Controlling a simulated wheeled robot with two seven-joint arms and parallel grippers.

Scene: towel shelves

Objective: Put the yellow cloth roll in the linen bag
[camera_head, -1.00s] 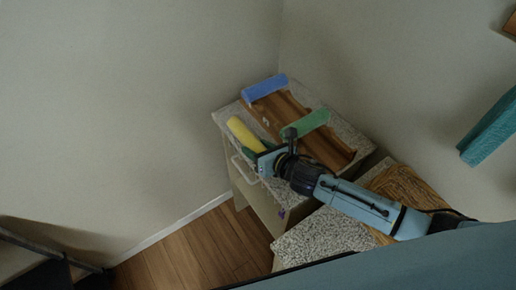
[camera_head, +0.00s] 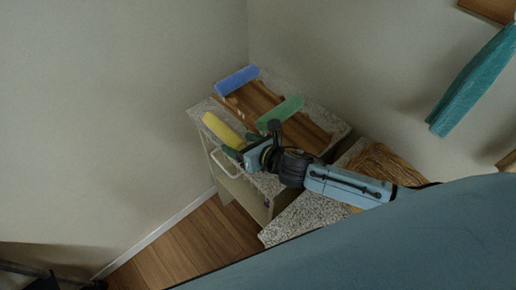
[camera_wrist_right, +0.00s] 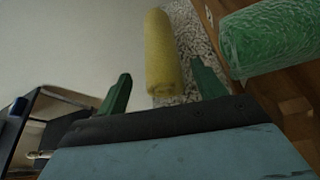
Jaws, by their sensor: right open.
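The yellow cloth roll (camera_head: 222,129) lies on the speckled top of a small cabinet, near its left edge. It also shows in the right wrist view (camera_wrist_right: 161,55), ahead of and between the two green fingers. My right gripper (camera_head: 252,139) is open and close to the roll's near end; in the wrist view its fingers (camera_wrist_right: 160,88) stand apart with the roll's end between or just beyond them. I cannot tell if they touch it. A woven tan item (camera_head: 378,170), perhaps the linen bag, is partly hidden behind my right arm. My left gripper is not in view.
A green roll (camera_head: 281,114) and a blue roll (camera_head: 237,80) lie on a wooden rack (camera_head: 262,103) on the cabinet top (camera_head: 204,108). The green roll is close to my right gripper. A teal towel (camera_head: 472,84) is at the right wall. Wooden floor (camera_head: 205,240) is clear at the left.

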